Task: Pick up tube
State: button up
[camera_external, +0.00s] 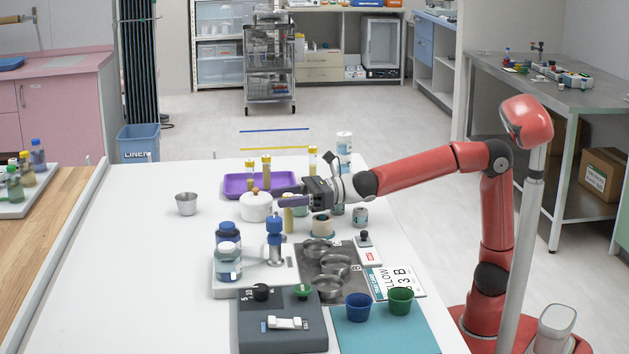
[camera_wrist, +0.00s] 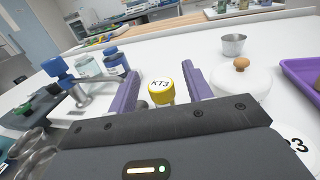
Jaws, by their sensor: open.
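A tube with a yellow cap marked "KT3" (camera_wrist: 160,91) stands between the two purple fingers of my gripper (camera_wrist: 161,72) in the wrist view, with a gap on each side. In the external view my gripper (camera_external: 284,197) is low over the table, and a tube (camera_external: 288,218) shows just below its fingers, partly hidden by them. My gripper is open. Other yellow-capped tubes (camera_external: 266,169) stand in or by the purple tray (camera_external: 236,185), and another (camera_external: 312,158) stands behind my wrist.
A white lidded pot (camera_external: 256,207) stands close left of the fingers, and a blue-topped device (camera_external: 275,244) stands in front. A metal cup (camera_external: 186,204) stands left; the left table area is clear.

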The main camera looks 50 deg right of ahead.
jog(key=shift+w+a, duration=0.4)
jog(key=shift+a, duration=0.15)
grip_shut()
jog(key=shift+r, duration=0.1)
notch_tip(320, 180, up, 28)
jog(key=p, duration=0.2)
dwell(0.7)
